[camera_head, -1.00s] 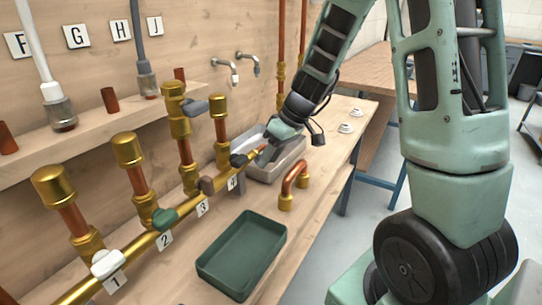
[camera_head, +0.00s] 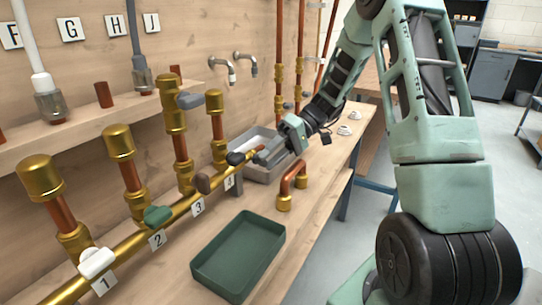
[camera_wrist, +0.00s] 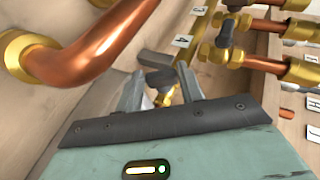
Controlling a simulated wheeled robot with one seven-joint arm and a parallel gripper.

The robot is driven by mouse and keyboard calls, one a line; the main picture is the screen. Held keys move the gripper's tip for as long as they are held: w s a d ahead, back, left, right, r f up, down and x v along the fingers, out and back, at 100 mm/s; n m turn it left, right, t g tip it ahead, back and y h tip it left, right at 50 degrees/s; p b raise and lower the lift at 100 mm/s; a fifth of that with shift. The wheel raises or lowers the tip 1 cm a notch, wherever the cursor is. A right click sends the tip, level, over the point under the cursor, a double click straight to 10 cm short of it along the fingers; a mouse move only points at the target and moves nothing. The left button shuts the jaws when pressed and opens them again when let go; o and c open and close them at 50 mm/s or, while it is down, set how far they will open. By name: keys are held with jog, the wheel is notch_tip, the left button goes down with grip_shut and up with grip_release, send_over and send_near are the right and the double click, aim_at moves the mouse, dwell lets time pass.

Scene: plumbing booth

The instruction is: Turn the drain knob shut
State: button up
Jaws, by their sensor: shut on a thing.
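A brass manifold pipe (camera_head: 130,243) runs along the bench, with a white knob (camera_head: 96,262), a green knob (camera_head: 157,215), a brown knob (camera_head: 203,183) and a dark knob (camera_head: 236,158) above labels 1 to 4. My gripper (camera_head: 262,155) is at the pipe's far end, by a small orange-red tip, shut on what seems to be the drain knob. In the wrist view my two fingers (camera_wrist: 160,92) flank a brass fitting (camera_wrist: 167,99), with a dark knob (camera_wrist: 160,78) just beyond. The gripped part is mostly hidden, so its exact angle cannot be told.
A grey basin (camera_head: 262,172) lies behind and under my gripper. A copper U-bend (camera_head: 293,184) stands close on the bench, large in the wrist view (camera_wrist: 90,50). A green tray (camera_head: 238,255) sits nearer. Upright capped pipes line the manifold.

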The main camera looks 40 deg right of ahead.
jog(key=y, duration=0.2)
jog(key=m+y+p, duration=0.1)
jog(key=y, duration=0.1)
jog(key=shift+w+d+f, duration=0.15)
jog(key=shift+d+f, duration=0.05)
jog(key=shift+f, duration=0.15)
jog(key=shift+y, duration=0.3)
jog(key=o, duration=1)
jog(key=shift+f, duration=0.1)
jog(key=shift+a, duration=0.1)
